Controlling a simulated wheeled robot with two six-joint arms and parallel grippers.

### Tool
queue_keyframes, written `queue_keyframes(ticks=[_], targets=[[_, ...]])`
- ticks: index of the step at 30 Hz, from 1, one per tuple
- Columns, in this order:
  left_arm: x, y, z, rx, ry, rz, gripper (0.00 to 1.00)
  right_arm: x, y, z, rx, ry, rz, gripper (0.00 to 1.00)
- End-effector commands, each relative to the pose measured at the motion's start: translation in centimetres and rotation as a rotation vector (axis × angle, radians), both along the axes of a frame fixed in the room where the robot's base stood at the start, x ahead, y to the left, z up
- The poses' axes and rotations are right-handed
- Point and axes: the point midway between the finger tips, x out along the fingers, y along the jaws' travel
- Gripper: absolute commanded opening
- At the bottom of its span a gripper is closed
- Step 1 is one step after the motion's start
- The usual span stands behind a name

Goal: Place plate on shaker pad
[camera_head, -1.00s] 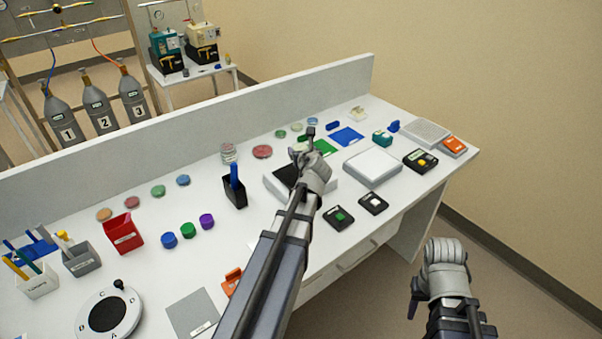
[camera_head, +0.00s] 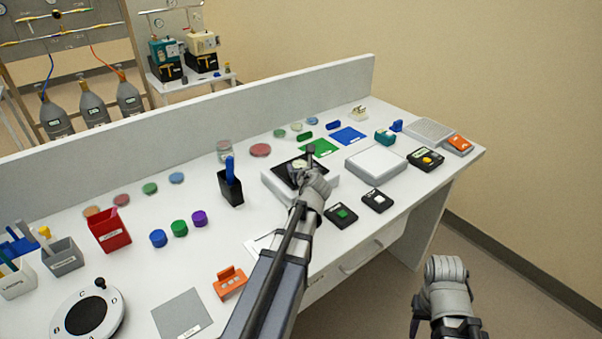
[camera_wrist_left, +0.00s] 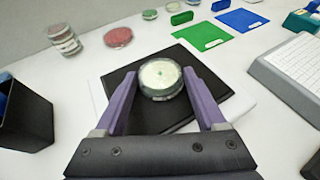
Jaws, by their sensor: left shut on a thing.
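A small round clear plate (camera_wrist_left: 161,77) with pale contents and a green spot sits between the fingertips of my left gripper (camera_wrist_left: 160,82), which is shut on it. In the head view the plate (camera_head: 300,164) shows just beyond my left gripper (camera_head: 304,168). It is over the black shaker pad (camera_head: 281,170), which tops a white box-shaped device (camera_head: 272,186); the black pad (camera_wrist_left: 140,120) also shows under the fingers in the left wrist view. I cannot tell whether the plate touches the pad. My right gripper (camera_head: 415,325) hangs off the table at lower right, its jaws unclear.
A second white device (camera_head: 376,163) stands to the right. Two small black control boxes (camera_head: 341,215) (camera_head: 376,200) lie in front. A black pen holder (camera_head: 231,190) stands to the left. Several coloured dishes, including a red one (camera_head: 260,150), and green (camera_head: 318,147) and blue (camera_head: 348,136) mats lie behind.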

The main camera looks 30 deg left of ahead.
Motion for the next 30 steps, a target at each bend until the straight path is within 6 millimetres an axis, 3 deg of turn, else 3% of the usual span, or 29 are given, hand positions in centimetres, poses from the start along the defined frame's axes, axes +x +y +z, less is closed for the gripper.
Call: queue_keyframes(ticks=[9,10,17,30], targets=[[0.00,0.00,-0.27,0.000,0.000,0.000,0.19,0.00,0.01,-0.27,0.000,0.000,0.000,0.47],[0.00,0.00,-0.25,0.000,0.000,0.000,0.74,0.00,0.00,-0.24,0.000,0.000,0.000,0.47],[0.00,0.00,-0.13,0.000,0.000,0.000,1.00,0.00,0.00,-0.12,0.000,0.000,0.000,0.47],[-0.29,-0.19,0.46,0.000,0.000,0.000,1.00,0.00,0.00,0.45,0.000,0.000,0.000,0.47]])
